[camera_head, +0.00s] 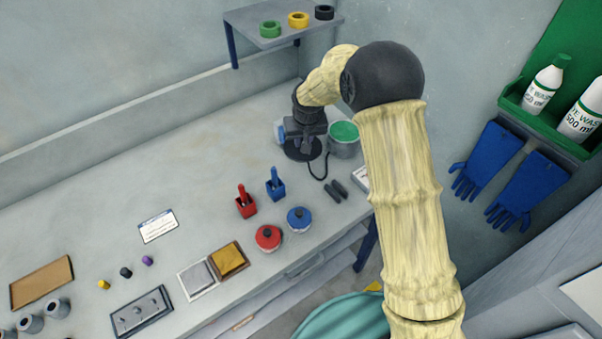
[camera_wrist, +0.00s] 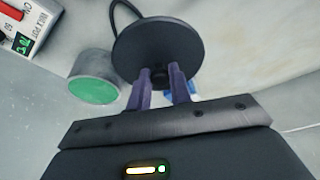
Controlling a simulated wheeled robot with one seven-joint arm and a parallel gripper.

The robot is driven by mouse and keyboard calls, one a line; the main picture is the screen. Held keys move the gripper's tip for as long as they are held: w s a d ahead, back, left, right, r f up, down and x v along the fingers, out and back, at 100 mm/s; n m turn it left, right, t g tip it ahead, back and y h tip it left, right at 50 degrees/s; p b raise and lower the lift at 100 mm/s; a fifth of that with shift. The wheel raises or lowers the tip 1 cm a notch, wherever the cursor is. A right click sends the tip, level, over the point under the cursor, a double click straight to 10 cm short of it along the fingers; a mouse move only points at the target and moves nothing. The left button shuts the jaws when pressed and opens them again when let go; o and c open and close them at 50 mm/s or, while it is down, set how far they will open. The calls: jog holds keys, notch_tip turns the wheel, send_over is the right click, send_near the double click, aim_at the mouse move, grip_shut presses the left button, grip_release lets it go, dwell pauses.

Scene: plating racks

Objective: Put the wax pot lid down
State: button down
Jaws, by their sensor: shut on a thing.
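The wax pot lid is a dark round disc (camera_wrist: 157,40), seen close up in the wrist view. In the head view the lid (camera_head: 303,152) is under my gripper (camera_head: 306,143), at the back of the bench, left of the wax pot. I cannot tell whether it touches the bench. The wax pot (camera_head: 344,147) is a grey can, open, with green wax showing; it also shows in the wrist view (camera_wrist: 92,88).
A black cord (camera_head: 317,174) curves close beside the lid. Something blue (camera_head: 281,132) is partly hidden behind my gripper. The bench is clear to the left of the lid.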

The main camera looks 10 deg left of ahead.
jog(key=shift+s+a+f, duration=0.2)
jog(key=shift+s+a, duration=0.1)
jog(key=shift+s, duration=0.2)
jog(key=shift+f+p, duration=0.85)
jog(key=shift+f, duration=2.25)
jog(key=shift+f+p, duration=0.55)
jog(key=shift+f, duration=1.35)
jog(key=shift+f, duration=0.1)
jog(key=c, duration=1.3)
grip_release()
